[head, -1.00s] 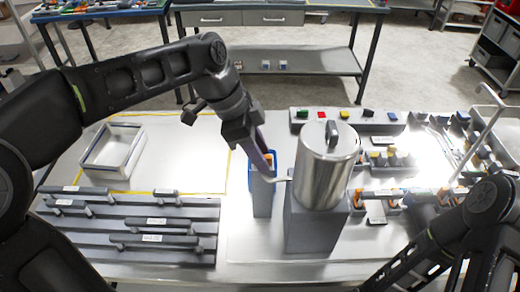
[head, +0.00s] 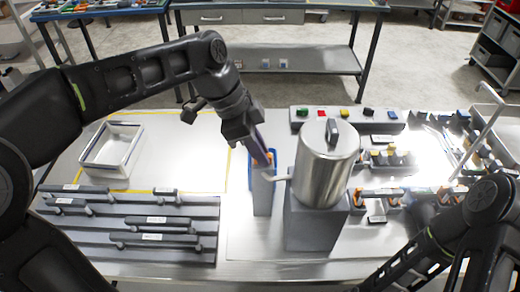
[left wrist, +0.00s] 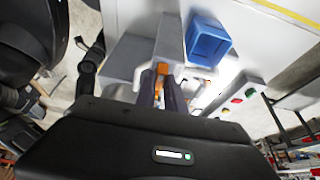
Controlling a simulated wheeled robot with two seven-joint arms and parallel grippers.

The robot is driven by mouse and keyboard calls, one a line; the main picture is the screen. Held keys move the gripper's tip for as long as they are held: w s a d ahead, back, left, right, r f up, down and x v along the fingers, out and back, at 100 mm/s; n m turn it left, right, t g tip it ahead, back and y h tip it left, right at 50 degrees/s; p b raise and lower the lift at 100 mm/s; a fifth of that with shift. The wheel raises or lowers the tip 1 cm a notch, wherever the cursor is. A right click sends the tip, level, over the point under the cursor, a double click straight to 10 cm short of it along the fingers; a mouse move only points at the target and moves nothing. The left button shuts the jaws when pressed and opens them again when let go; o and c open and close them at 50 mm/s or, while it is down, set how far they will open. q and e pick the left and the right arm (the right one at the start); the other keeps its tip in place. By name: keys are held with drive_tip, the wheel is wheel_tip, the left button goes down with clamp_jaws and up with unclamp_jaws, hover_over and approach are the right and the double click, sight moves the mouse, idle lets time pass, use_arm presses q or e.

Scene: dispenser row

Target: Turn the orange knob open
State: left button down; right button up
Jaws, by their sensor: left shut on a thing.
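The orange knob (left wrist: 160,82) shows between the two fingers of my left gripper (left wrist: 160,88) in the left wrist view. The gripper is shut on it. In the head view my left gripper (head: 266,163) reaches down to the spout side of a metal dispenser (head: 322,172). A sliver of the knob (head: 272,162) shows at its tips; the fingers hide the rest. The dispenser stands upright on a grey block (head: 313,228). A pale spout (head: 280,178) sticks out to its left. My right gripper is not in view; only its arm shows at lower right.
A grey post (head: 263,197) stands under the left gripper, with a blue container (left wrist: 208,42) beside it. A white tray (head: 112,152) sits at left, behind a grey rack of handles (head: 130,228). A button panel (head: 345,118) lies behind the dispenser.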

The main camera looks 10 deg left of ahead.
use_arm(q)
drive_tip(key=shift+n+b, duration=0.3)
drive_tip(key=shift+f+n+t+b, duration=0.1)
drive_tip(key=shift+n+t+b, duration=0.5)
drive_tip(key=shift+n+b, duration=0.4)
drive_tip(key=n+b, duration=0.1)
drive_tip(key=n, duration=0.1)
drive_tip(key=n+t+y+b, duration=0.1)
drive_tip(key=n, duration=0.1)
drive_tip(key=shift+s+d+n, duration=0.1)
drive_tip(key=shift+s+n, duration=0.05)
drive_tip(key=shift+n, duration=0.15)
drive_tip(key=n+y+b, duration=0.1)
drive_tip(key=n, duration=0.1)
drive_tip(key=n+t, duration=0.1)
drive_tip(key=n, duration=0.1)
drive_tip(key=shift+d+y+b, duration=0.15)
drive_tip(key=shift+y+b, duration=0.25)
drive_tip(key=n+y, duration=0.1)
drive_tip(key=n, duration=0.1)
drive_tip(key=n+y+b, duration=0.1)
drive_tip(key=n, duration=0.2)
drive_tip(key=shift+d, duration=0.1)
drive_tip(key=shift+n, duration=0.3)
drive_tip(key=c, duration=1.4)
unclamp_jaws()
drive_tip(key=shift+s, duration=0.1)
drive_tip(key=shift+c, duration=0.2)
